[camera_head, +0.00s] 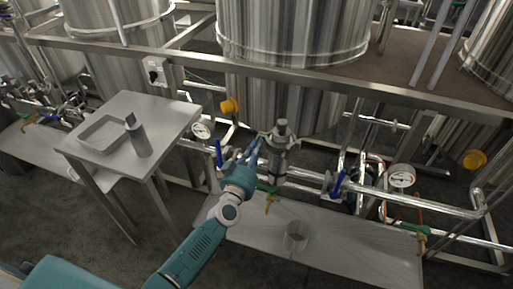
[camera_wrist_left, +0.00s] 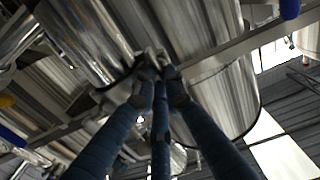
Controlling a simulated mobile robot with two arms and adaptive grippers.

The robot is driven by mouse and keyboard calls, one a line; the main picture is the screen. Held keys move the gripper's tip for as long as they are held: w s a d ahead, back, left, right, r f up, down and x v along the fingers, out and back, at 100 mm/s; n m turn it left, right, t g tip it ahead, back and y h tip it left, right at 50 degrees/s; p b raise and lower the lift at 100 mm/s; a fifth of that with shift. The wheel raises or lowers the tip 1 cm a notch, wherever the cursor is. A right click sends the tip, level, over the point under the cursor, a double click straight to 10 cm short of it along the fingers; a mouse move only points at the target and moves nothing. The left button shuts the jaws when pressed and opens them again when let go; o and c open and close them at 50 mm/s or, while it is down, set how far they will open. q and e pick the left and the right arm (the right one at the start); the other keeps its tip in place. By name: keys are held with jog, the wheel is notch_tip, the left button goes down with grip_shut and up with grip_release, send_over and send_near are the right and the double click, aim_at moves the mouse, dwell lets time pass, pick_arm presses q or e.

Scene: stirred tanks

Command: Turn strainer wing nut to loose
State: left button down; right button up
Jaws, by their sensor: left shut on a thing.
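The strainer (camera_head: 281,150) is an upright steel cylinder with a top cap, standing on the pipework behind the low metal bench. My left gripper (camera_head: 256,146) reaches up to the strainer's left side, near its upper collar. In the left wrist view the blue fingers of my left gripper (camera_wrist_left: 160,75) come together on a small metal piece, the wing nut (camera_wrist_left: 151,57), in front of the steel body. The fingertips largely cover the wing nut, so how it is turned cannot be told. My right gripper is not in view.
A cup (camera_head: 297,236) stands on the low bench (camera_head: 345,240). A blue-handled valve (camera_head: 337,184) and a pressure gauge (camera_head: 401,177) are right of the strainer. A side table (camera_head: 172,112) at left holds a tray (camera_head: 84,142) and a grey bottle (camera_head: 139,138). Large tanks stand behind.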

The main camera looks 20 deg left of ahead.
pick_arm(q)
jog(key=shift+a+f+n+b, duration=0.15)
jog(key=shift+n+b, duration=0.35)
jog(key=shift+n, duration=2.35)
jog(key=shift+a+r+n+b, duration=0.15)
jog(key=shift+n+b, duration=0.3)
jog(key=shift+n, duration=2.45)
jog(key=shift+a+f+n+b, duration=0.2)
jog(key=shift+n+b, duration=0.3)
jog(key=shift+n, duration=2.35)
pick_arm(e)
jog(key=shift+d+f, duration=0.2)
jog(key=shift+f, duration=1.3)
pick_arm(q)
jog(key=c, duration=1.8)
grip_release()
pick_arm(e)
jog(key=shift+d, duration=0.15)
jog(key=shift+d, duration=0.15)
pick_arm(q)
jog(key=shift+s, duration=0.15)
